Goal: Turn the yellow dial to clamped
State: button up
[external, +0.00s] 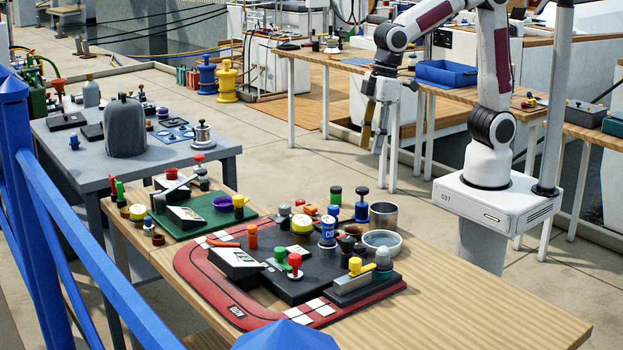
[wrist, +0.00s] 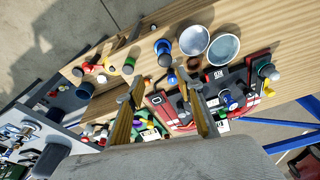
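Several yellow round parts show in the external view, and I cannot tell for sure which is the task's dial. A yellow knob (external: 355,266) sits on a grey block (external: 353,284) at the front right of the red-edged board (external: 190,262). No "clamped" mark is readable. My gripper (external: 372,143) hangs above and behind the table, away from these parts. In the wrist view my gripper (wrist: 162,98) is open, with nothing between its fingers.
Two round bowls, a metal one (external: 383,215) and a pale one (external: 382,241), stand at the board's back right. Several knobs and stamps crowd the boards. The wooden table (external: 490,312) is clear at the right front. A blue railing (external: 85,250) runs along the left.

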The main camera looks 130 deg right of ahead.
jog(key=w+d+f+m, duration=0.1)
jog(key=w+d+f, duration=0.5)
jog(key=w, duration=0.4)
jog(key=w+d+f, duration=0.3)
jog(key=w+d, duration=0.5)
jog(key=w, duration=0.2)
jog(key=t, duration=0.2)
send_near(238, 197)
jog(key=shift+w+a+f+n+h, duration=0.1)
jog(key=shift+a+f+n+h, duration=0.2)
jog(key=shift+f+h, duration=0.1)
jog(key=shift+f, duration=0.1)
jog(key=shift+x, duration=3.75)
jog(key=shift+w, duration=0.1)
grip_shut()
